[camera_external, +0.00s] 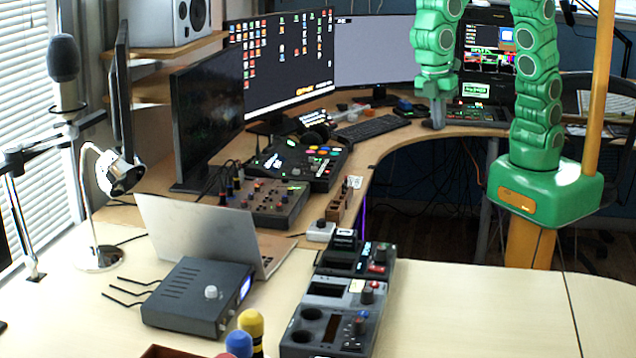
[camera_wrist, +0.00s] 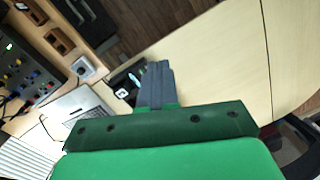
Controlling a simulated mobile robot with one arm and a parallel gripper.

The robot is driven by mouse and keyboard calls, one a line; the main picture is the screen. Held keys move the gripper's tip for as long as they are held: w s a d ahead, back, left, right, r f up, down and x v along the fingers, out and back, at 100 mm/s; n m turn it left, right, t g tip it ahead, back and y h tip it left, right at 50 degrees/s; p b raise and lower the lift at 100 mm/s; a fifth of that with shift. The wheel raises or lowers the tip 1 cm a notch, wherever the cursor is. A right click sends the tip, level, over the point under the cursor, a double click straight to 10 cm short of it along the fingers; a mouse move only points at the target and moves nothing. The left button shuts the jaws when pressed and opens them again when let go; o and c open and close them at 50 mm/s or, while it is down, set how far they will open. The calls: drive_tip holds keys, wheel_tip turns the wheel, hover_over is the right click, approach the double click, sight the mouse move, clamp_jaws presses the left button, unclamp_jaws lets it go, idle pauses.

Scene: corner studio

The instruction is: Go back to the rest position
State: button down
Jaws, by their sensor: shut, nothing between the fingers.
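My green arm rises from its green base at the right of the external view and bends over at the top. My gripper (camera_external: 437,112) hangs down with its grey fingers together, in front of the desk's inner edge near the keyboard. In the wrist view my gripper (camera_wrist: 156,70) shows as two grey fingers pressed together with nothing between them. The desk surface (camera_wrist: 215,65) lies beyond the fingers. No object is held.
A black keyboard (camera_external: 371,128) and a laptop (camera_external: 483,105) flank my gripper. A control console (camera_external: 335,310), a grey box (camera_external: 198,297) and a silver laptop (camera_external: 200,232) stand on the near desk. A wooden post (camera_external: 600,90) stands beside my base. The near right desk (camera_external: 480,310) is clear.

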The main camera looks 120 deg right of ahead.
drive_tip(key=s+d+m, duration=0.2)
drive_tip(key=s, duration=1.4)
drive_tip(key=s+d+m, duration=0.2)
drive_tip(key=s+d, duration=0.1)
drive_tip(key=s, duration=1.3)
drive_tip(key=shift+d+f+m, duration=0.15)
drive_tip(key=shift+d+m, duration=0.15)
drive_tip(key=shift+m, duration=0.1)
